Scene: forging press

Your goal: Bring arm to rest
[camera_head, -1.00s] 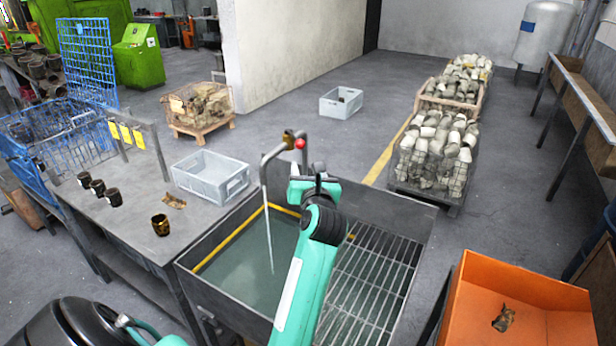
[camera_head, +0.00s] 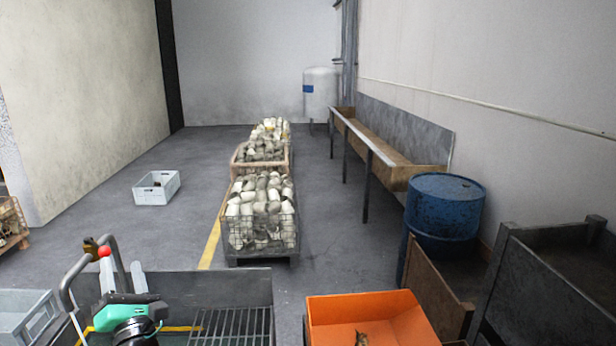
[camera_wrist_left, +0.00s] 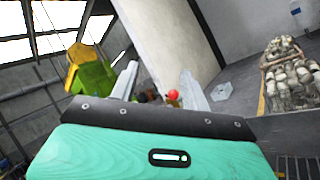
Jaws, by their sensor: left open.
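My left gripper (camera_head: 122,275) is in the lower left of the head view, above the sink (camera_head: 225,288). Its two pale fingers are apart and point upward in the picture, with nothing held between them. In the left wrist view the fingers (camera_wrist_left: 160,85) also stand apart. My right gripper is not in view.
An orange bin (camera_head: 375,312) with a small brown piece stands right of the sink. A grey crate (camera_head: 22,312) is at the lower left. Wire crates of pale parts (camera_head: 262,222), a blue drum (camera_head: 444,212) and a long trough (camera_head: 385,150) stand beyond.

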